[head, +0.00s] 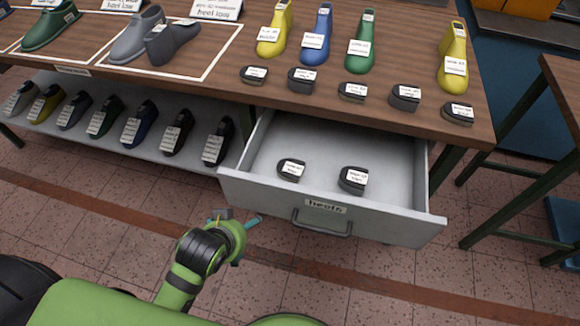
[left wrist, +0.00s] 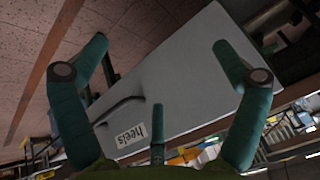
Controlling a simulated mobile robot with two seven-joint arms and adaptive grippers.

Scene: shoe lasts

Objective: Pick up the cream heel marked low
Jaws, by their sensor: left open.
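No cream heel shows. The heels in view are dark with white labels too small to read. Two lie in the open drawer: a left one (head: 291,170) and a right one (head: 353,180). Several more stand along the table's front edge, including the leftmost heel (head: 254,75) and the rightmost heel (head: 458,113). My left gripper (head: 238,218) is open and empty, outside the drawer near its left front corner. In the left wrist view my spread teal fingers (left wrist: 160,45) have the drawer front between and beyond them. My right gripper is not in view.
The drawer (head: 385,226), labelled heels, is pulled out under the wooden table (head: 220,88). Yellow, blue and green lasts stand behind the table's heels. A lower shelf (head: 110,136) holds several shoes. Another table stands at right. The floor before the drawer is clear.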

